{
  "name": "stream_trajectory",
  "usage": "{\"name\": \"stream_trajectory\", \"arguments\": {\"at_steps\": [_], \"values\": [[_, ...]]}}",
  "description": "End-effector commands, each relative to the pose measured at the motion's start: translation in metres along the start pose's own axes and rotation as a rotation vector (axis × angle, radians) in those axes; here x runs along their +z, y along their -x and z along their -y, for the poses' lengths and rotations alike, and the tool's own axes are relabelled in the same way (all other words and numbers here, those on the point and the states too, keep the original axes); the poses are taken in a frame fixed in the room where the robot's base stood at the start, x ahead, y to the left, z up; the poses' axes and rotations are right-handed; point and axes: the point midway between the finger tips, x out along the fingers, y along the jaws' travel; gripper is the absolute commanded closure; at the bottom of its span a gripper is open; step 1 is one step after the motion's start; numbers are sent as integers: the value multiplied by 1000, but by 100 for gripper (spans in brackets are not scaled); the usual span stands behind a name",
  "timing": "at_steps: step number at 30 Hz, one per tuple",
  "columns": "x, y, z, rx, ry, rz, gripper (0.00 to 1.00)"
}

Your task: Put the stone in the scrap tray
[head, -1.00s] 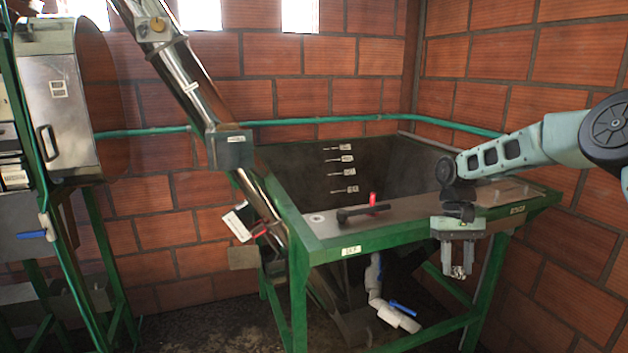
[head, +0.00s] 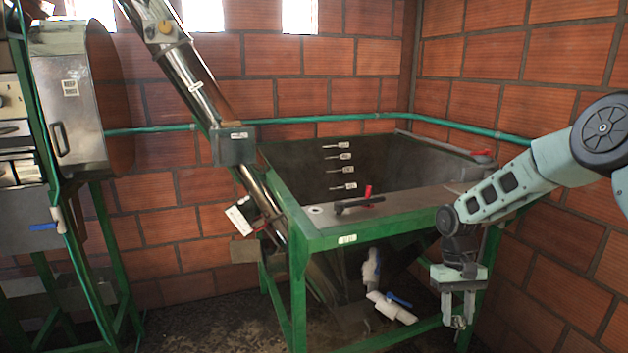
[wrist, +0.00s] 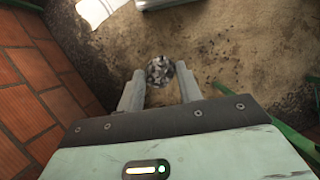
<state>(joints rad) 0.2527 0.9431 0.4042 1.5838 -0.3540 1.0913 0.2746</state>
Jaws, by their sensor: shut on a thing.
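My gripper (head: 459,318) hangs pointing down at the front right of the green-framed tank, in the head view. It is shut on a small speckled grey stone, which shows between its fingertips in the wrist view (wrist: 160,71) and only as a small patch in the head view (head: 459,322). The stone is held above the dirt floor. I cannot identify a scrap tray in either view.
A steel elevator tube (head: 195,85) rises at left. Brick walls close the back and right.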

Motion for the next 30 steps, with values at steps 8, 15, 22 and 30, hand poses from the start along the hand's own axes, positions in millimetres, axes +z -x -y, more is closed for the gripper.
{"name": "stream_trajectory", "arguments": {"at_steps": [8,15,22,30], "values": [[44,-83,-2,-5,-6,8,91],[62,-109,-4,-9,-15,3,91],[63,-109,-4,-8,-15,1,91],[62,-109,-4,-12,-16,1,91]]}}
